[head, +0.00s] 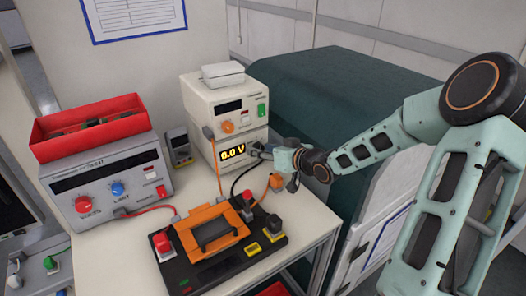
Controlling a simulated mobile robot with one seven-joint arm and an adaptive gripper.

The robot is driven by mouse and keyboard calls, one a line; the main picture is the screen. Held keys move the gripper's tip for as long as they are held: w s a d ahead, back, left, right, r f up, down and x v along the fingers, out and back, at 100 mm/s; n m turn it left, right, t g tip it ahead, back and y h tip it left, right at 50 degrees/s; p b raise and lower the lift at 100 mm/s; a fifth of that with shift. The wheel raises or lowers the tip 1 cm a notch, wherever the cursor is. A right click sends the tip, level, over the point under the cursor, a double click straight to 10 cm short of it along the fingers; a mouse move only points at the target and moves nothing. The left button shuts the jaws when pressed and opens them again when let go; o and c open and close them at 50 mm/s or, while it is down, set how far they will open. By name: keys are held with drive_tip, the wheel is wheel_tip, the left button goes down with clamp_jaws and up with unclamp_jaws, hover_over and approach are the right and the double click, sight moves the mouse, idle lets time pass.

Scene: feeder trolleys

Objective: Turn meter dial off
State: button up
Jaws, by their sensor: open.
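The gripper is open, and my arm reaches in from the right.
A second white unit (205,112) sits on top of the meter. A grey power supply (110,196) carries a red bin (85,115). A small handheld meter (179,146) stands between them. A black fixture with an orange clamp (207,215) lies in front, with cables around it.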

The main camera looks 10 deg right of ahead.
drive_tip(key=shift+c, duration=0.7)
clamp_jaws()
drive_tip(key=shift+f+b, duration=0.15)
drive_tip(key=shift+b, duration=0.4)
drive_tip(key=shift+f+n+h+b, duration=0.15)
drive_tip(key=shift+n+h+b, duration=0.35)
drive_tip(key=shift+b, duration=0.5)
drive_tip(key=n+b, duration=0.1)
drive_tip(key=b, duration=0.3)
drive_tip(key=shift+a+f+n+t+h, duration=0.1)
drive_tip(key=shift+a+n+t+h, duration=0.05)
drive_tip(key=shift+n+t+h, duration=0.2)
drive_tip(key=n+h+b, duration=0.1)
drive_tip(key=n+b, duration=0.1)
drive_tip(key=b, duration=0.5)
drive_tip(key=shift+s+n+t+h+b, duration=0.1)
drive_tip(key=shift+n+t+h+b, duration=0.15)
drive_tip(key=shift+t+b, duration=0.15)
drive_tip(key=shift+n+h+b, duration=0.3)
drive_tip(key=shift+n+b, duration=0.1)
drive_tip(key=shift+b, duration=0.65)
drive_tip(key=shift+r+t+b, duration=0.25)
drive_tip(key=shift+r+b, duration=0.05)
drive_tip(key=shift+b, duration=0.05)
